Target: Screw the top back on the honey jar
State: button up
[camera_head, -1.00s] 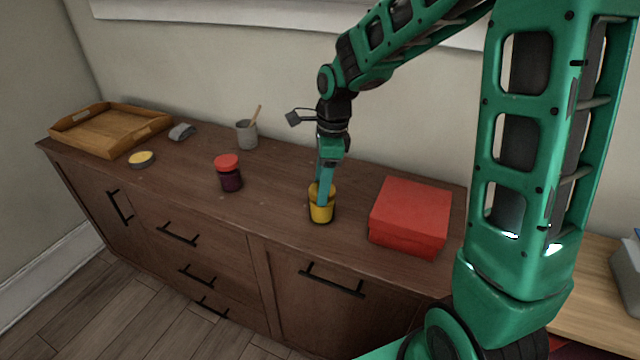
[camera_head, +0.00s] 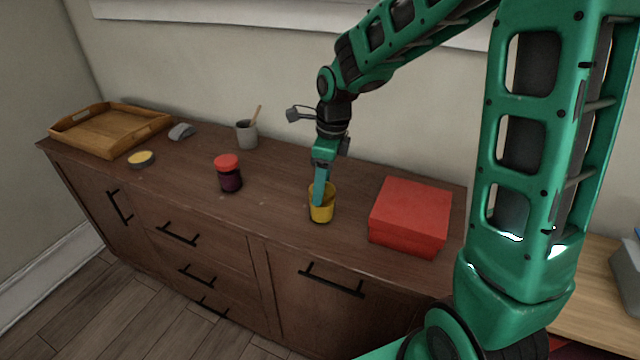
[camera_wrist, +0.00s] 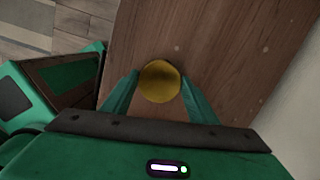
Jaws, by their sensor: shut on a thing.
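The honey jar (camera_head: 322,213) is a small yellow jar with a dark base, standing upright on the wooden sideboard, left of the red box. My gripper (camera_head: 321,198) points down at it from above. In the wrist view a round yellow top (camera_wrist: 159,82) sits between the two green fingers of my gripper (camera_wrist: 160,88), one on each side. The fingers are shut on this top. It is at the jar's mouth, but I cannot tell whether it is seated or threaded. The fingers hide part of the jar in the head view.
A red box (camera_head: 410,215) stands close on the right. A dark jar with a red lid (camera_head: 229,173) stands left, with a grey cup (camera_head: 247,134) behind. A shallow yellow-topped tin (camera_head: 141,159), a grey object (camera_head: 181,132) and a wooden tray (camera_head: 105,132) lie farther left.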

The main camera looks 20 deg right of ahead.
jog(key=shift+s+f+m, duration=0.1)
jog(key=shift+s+m, duration=0.05)
jog(key=shift+m, duration=1.35)
jog(key=shift+m+h, duration=0.3)
jog(key=shift+m, duration=1.7)
jog(key=o, duration=1.2)
jog(key=shift+t, duration=0.3)
jog(key=shift+r, duration=3.05)
jog(key=shift+d, duration=0.1)
